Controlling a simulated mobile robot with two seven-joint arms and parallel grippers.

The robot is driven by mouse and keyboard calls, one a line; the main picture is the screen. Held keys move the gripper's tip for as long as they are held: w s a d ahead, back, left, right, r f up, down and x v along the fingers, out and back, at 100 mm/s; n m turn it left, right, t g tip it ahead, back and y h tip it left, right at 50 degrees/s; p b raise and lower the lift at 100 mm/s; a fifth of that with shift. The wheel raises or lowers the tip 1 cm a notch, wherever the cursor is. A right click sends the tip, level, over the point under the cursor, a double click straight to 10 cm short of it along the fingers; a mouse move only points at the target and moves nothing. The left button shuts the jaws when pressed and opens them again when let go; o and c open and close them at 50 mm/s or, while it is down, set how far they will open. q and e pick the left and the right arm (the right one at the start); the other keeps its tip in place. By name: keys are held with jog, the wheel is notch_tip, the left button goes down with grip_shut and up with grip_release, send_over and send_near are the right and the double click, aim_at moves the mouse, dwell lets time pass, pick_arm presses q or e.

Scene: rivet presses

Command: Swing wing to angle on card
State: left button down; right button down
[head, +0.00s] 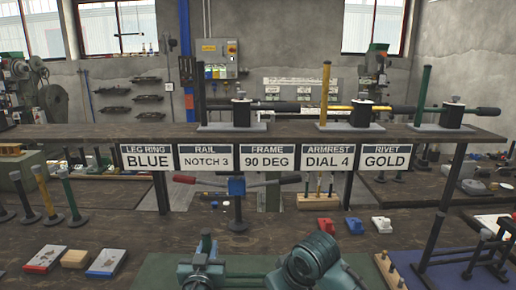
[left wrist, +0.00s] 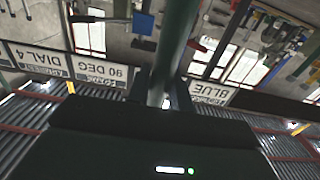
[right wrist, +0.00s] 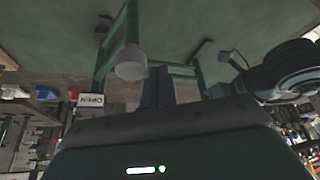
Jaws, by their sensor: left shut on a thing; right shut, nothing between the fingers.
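The FRAME card (head: 267,163) reads 90 DEG and hangs from the shelf edge; it also shows upside down in the left wrist view (left wrist: 103,72). My left gripper (left wrist: 160,92) is shut on a dark green tube (left wrist: 176,40), which looks like part of the wing. In the head view the left gripper (head: 205,256) is low, left of centre; its grasp is unclear there. My right gripper (right wrist: 158,88) is shut and empty, near a green frame (right wrist: 107,60) with a white round end (right wrist: 131,64). I cannot tell whether it touches the frame. The wing's angle cannot be read.
A shelf (head: 90,131) with tubes on stands crosses above the table. A press with a red handle (head: 237,187) stands mid-table. Red (head: 327,227), blue (head: 355,226) and white (head: 382,225) blocks lie right of it. A dark frame (head: 430,240) stands at right.

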dwell(0.3)
jog(key=shift+s+d, duration=0.75)
jog(key=shift+d, duration=0.25)
jog(key=shift+d, duration=0.1)
jog(key=shift+s+d, duration=0.25)
jog(key=shift+d, duration=0.25)
jog(key=shift+s+d, duration=0.2)
jog(key=shift+d, duration=0.25)
jog(key=shift+a, duration=0.1)
jog(key=shift+a, duration=1.15)
